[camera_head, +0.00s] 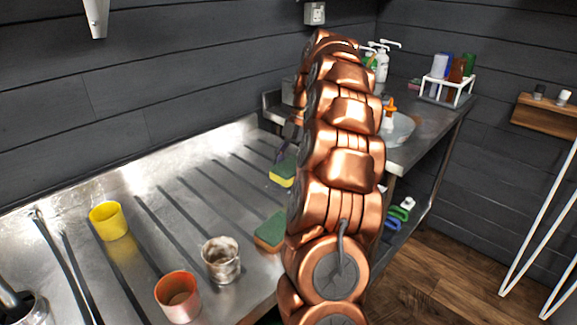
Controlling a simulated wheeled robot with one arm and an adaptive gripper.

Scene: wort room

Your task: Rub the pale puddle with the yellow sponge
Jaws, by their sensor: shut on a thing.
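The yellow sponge (282,173), with a green top layer, is just left of my copper arm, over the ribbed steel drainboard. My gripper (286,152) is dark and mostly hidden by my arm; a small part shows just above the sponge, and it is shut on it. I cannot tell whether the sponge touches the steel. I cannot make out the pale puddle; my arm covers part of the counter.
An orange-brown sponge with a green top (270,232) lies nearer. A yellow cup (109,220), a stained whitish cup (221,260) and an orange cup (178,296) stand on the drainboard (150,185). A white rack (447,90) holds colored cups at the back right.

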